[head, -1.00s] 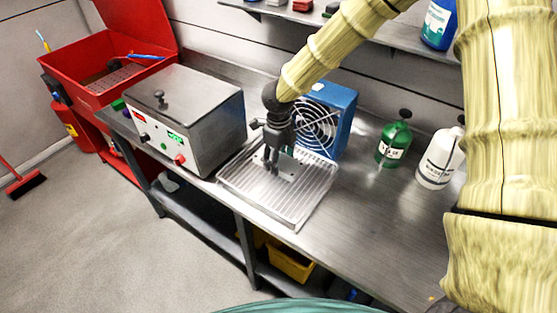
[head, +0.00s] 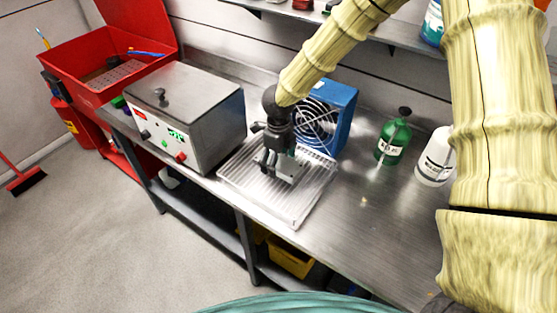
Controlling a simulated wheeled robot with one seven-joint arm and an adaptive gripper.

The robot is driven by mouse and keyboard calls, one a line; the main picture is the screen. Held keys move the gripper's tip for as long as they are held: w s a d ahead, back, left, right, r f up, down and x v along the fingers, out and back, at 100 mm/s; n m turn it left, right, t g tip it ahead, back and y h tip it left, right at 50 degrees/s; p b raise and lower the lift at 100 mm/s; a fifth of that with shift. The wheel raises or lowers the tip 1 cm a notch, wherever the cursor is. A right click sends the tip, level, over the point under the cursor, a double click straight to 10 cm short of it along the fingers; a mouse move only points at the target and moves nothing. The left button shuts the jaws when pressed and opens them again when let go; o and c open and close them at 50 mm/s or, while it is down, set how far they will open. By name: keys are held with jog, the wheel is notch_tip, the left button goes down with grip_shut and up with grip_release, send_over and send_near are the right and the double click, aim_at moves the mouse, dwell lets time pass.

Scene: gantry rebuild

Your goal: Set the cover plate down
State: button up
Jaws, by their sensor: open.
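The cover plate (head: 294,172) is a small flat grey metal piece on the ribbed metal tray (head: 283,212), partly hidden by my gripper. It looks flat on the ribs, though its far edges are hard to make out. My gripper (head: 277,172) points down over the tray with its dark fingers spread open. The fingers are at or just above the plate, and I cannot tell whether they touch it.
A steel box with a lid and front controls (head: 187,115) stands left of the tray. A blue fan unit (head: 338,110) stands close behind. A green bottle (head: 394,140) and white bottle (head: 434,160) stand right. The front right bench is clear.

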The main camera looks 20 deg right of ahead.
jog(key=shift+r, duration=0.15)
notch_tip(320, 180, up, 12)
jog(key=b, duration=0.2)
jog(key=shift+b, duration=0.35)
